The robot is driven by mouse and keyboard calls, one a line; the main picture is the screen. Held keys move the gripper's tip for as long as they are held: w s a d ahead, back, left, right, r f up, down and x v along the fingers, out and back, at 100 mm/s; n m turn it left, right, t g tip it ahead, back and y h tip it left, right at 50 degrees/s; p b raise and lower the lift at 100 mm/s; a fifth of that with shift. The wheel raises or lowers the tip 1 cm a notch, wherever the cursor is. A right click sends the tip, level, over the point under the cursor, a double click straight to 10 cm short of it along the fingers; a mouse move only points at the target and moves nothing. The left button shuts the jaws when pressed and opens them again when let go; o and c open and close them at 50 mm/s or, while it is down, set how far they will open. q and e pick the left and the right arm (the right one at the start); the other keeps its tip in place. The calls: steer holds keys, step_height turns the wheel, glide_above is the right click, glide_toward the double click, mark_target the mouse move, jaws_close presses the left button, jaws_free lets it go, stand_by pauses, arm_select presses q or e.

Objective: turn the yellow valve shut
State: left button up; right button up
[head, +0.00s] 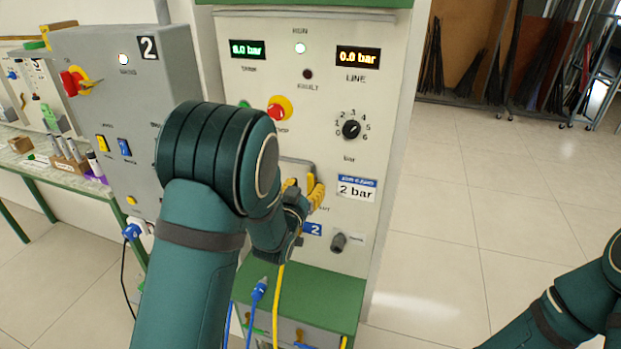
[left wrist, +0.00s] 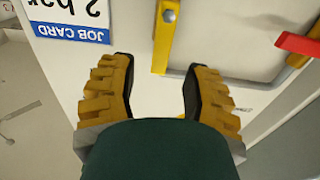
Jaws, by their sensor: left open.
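In the left wrist view, the yellow valve lever (left wrist: 161,45) stands out from a pale panel with a round pivot near the top edge. Its end lies between the fingers of my left gripper (left wrist: 158,70), with a gap on both sides. My left gripper is open and holds nothing. In the head view, my left gripper (head: 303,188) is at the front of the white cabinet (head: 372,90), and it and my arm hide most of the valve. My right arm (head: 575,305) shows at the lower right; its gripper is out of view.
A red handle (left wrist: 299,46) sits beside the valve. The cabinet carries a dial (head: 351,129), a red stop button (head: 280,108) and a job card (head: 357,188) reading 2 bar. The line display (head: 358,57) reads 0.0 bar. The floor (head: 480,190) at right is clear.

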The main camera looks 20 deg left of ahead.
mark_target(310, 181)
arm_select(q)
steer(key=shift+w, duration=2)
steer(key=shift+o, duration=0.2)
jaws_close()
